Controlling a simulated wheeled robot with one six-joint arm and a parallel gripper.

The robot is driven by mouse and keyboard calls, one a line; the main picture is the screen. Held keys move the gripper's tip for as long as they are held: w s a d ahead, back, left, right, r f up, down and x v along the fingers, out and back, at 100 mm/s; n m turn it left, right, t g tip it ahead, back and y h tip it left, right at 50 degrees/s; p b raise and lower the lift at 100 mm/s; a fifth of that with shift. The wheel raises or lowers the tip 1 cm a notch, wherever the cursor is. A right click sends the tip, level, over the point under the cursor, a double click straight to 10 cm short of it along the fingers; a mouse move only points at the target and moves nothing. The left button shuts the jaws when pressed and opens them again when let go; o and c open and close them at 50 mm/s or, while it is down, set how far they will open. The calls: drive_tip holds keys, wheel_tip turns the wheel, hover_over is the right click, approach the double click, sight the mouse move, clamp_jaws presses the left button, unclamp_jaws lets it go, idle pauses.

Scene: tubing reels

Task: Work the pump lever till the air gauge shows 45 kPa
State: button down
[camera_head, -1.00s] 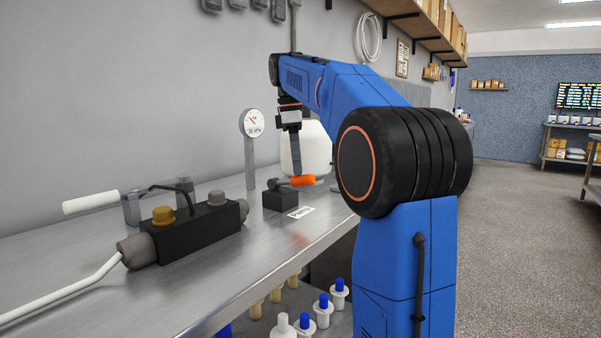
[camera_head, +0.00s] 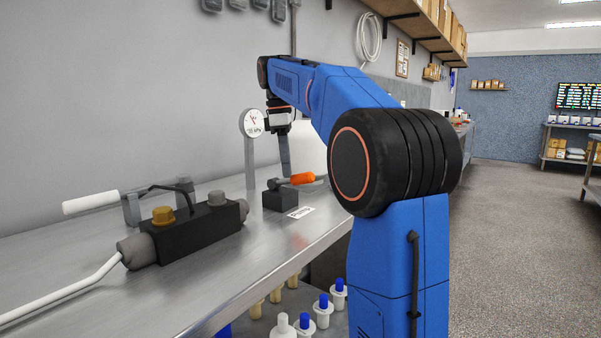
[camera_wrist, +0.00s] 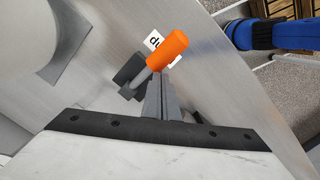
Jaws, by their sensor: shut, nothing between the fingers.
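The pump is a small black block (camera_head: 281,199) on the bench with a short grey lever and an orange handle (camera_head: 303,178). The orange handle also shows in the wrist view (camera_wrist: 168,49), just beyond my fingertips. My gripper (camera_head: 286,174) is shut and empty, pointing down by the lever, at the left end of the orange grip in the head view. Whether the fingers touch the lever I cannot tell. The round air gauge (camera_head: 252,122) stands on a grey post behind the pump. Its red needle points to the upper left; the reading is too small to make out.
A black valve block (camera_head: 192,232) with a brass knob and white tubing lies on the bench at left. A white vessel (camera_head: 312,150) stands behind my gripper. Several bottles stand on the lower shelf (camera_head: 256,325). The bench front (camera_head: 250,265) is clear.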

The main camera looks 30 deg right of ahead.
wheel_tip(320, 180, up, 7)
drive_tip(key=shift+w+a+r, duration=0.2)
drive_tip(key=shift+a, duration=0.1)
idle(1.4)
